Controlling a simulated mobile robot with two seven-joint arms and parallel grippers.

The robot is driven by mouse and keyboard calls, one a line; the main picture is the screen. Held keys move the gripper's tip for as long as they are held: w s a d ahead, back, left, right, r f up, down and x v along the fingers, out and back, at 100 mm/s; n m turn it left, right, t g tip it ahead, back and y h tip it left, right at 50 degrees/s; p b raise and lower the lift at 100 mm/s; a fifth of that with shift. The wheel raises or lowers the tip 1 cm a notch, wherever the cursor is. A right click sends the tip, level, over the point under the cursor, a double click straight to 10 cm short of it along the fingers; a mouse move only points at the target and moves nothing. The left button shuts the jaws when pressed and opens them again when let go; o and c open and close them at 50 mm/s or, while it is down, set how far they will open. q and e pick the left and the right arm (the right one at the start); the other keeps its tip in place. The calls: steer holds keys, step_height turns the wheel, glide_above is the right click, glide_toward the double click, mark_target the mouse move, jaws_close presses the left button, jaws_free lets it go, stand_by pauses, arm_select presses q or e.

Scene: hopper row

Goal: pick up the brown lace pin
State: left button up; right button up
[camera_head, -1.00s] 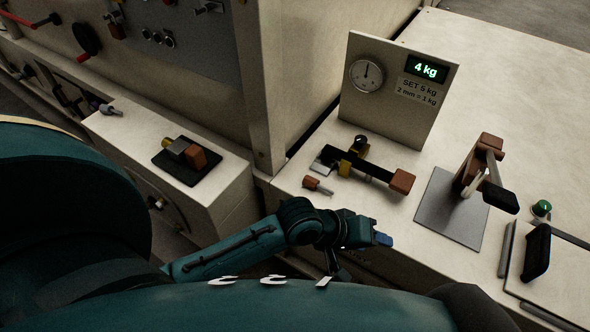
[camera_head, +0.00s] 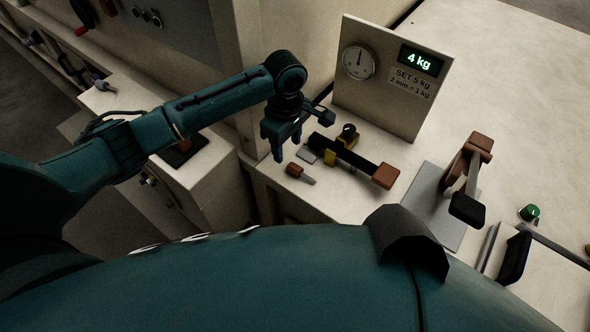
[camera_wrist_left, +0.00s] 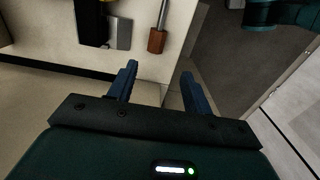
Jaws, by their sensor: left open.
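The brown lace pin (camera_head: 300,174) has a short brown handle and a grey metal shaft. It lies on the pale bench top near its left front corner, and it also shows in the left wrist view (camera_wrist_left: 157,38) beyond the fingers, near the bench edge. My left gripper (camera_head: 286,150) is open and empty, pointing down, up and to the left of the pin in the head view. In the left wrist view its two blue fingertips (camera_wrist_left: 159,71) are apart, with nothing between them. My right gripper is not in view.
A black bar with a brown end (camera_head: 385,175) and a yellow block lies beside the pin. A gauge panel (camera_head: 390,80) reading 4 kg stands behind. A grey plate with a brown-topped lever (camera_head: 468,165) is to the right. Open bench lies at the upper right.

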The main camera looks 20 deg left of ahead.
mark_target(292, 165)
arm_select(q)
step_height(292, 165, down, 3)
steer(key=shift+f, duration=0.1)
steer(key=f, duration=0.1)
steer(key=f+b, duration=0.1)
steer(key=f, duration=0.1)
steer(key=d+f, duration=0.1)
steer(key=f, duration=0.1)
steer(key=shift+w+b, duration=0.3)
steer(key=shift+b, duration=0.05)
steer(key=shift+c, duration=0.5)
jaws_close()
step_height(292, 165, up, 10)
steer(key=p, duration=0.2)
